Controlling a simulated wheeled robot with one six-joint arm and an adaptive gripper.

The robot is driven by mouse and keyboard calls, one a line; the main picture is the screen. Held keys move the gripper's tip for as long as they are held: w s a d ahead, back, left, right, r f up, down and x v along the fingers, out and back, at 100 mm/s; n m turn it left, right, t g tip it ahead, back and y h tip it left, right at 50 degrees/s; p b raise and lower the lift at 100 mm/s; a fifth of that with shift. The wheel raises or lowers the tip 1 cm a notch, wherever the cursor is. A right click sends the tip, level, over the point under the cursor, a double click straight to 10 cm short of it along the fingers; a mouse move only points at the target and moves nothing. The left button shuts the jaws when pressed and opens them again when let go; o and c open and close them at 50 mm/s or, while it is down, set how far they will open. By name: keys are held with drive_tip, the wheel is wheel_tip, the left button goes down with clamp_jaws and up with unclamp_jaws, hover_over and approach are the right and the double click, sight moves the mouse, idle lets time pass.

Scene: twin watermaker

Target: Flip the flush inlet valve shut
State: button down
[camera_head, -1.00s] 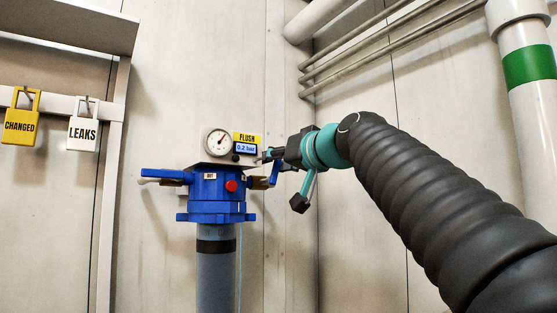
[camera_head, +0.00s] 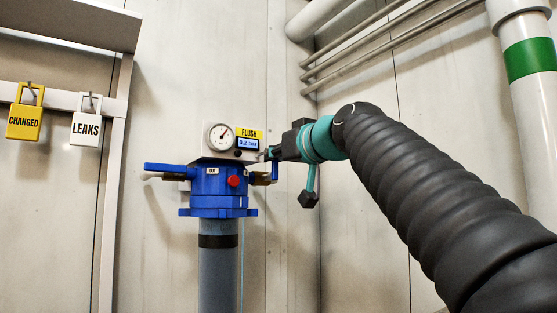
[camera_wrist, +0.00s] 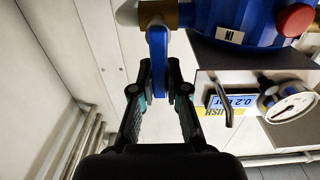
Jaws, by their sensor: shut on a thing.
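The blue filter housing (camera_head: 213,185) stands upright on a grey pipe, with a brass inlet fitting on its right side. The inlet side is marked IN in the wrist view (camera_wrist: 230,36). The flush inlet valve's blue lever (camera_wrist: 158,45) runs from its brass fitting (camera_wrist: 180,14) to between my fingers. My gripper (camera_wrist: 160,88) is shut on the lever's free end, one finger on each side. In the head view my gripper (camera_head: 270,154) is at the right of the housing, beside the blue lever (camera_head: 275,171); its fingertips are small and partly hidden there.
A gauge panel (camera_head: 217,151) with a dial and a FLUSH display reading 0.2 bar sits above the housing, close to my fingers. A red button (camera_head: 234,181) is on the housing. A blue handle (camera_head: 165,169) sticks out left.

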drive_tip(key=c, duration=1.2)
unclamp_jaws()
drive_tip(key=shift+o, duration=0.2)
drive_tip(key=s+d+m, duration=0.3)
drive_tip(key=s+d, duration=0.6)
drive_tip(key=s, duration=0.2)
drive_tip(key=s+d+f+m+g+h+p, duration=0.2)
drive_tip(key=f+h, duration=0.1)
drive_tip(key=f, duration=1)
drive_tip(key=s+d+f+m+g+h+p, duration=0.1)
drive_tip(key=s+f+g+h+p, duration=0.1)
drive_tip(key=f, duration=1.2)
drive_tip(key=shift+d+f+m+g+h+p, duration=0.25)
drive_tip(key=shift+d+m+g+h+p, duration=0.2)
drive_tip(key=shift+g+h, duration=0.2)
